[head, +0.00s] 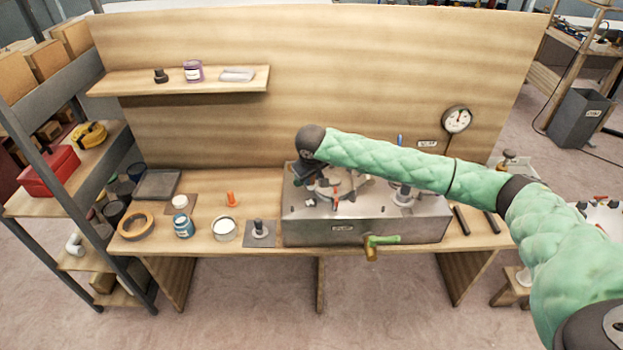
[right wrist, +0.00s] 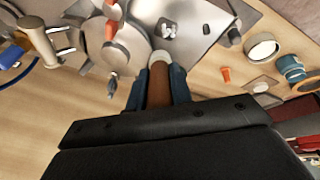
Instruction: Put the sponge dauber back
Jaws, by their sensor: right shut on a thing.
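My right gripper (right wrist: 157,88) is shut on a brown cylinder with a pale end (right wrist: 158,84), which looks like the sponge dauber's handle. Its blue fingers lie on both sides of it. In the head view the same gripper (head: 309,178) is over the back left part of the metal box (head: 318,231), and the dauber cannot be made out there. The pale end points toward the box; I cannot tell whether it touches. My left gripper is not in view.
Left of the box are a grey mat with a dark-knobbed piece (head: 259,229), an open white tin (head: 224,229), an orange cone (head: 231,199), a blue jar (head: 183,226) and a tape roll (head: 135,227). A green-handled valve (head: 381,240) sticks out in front. A gauge (head: 457,121) is on the back panel.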

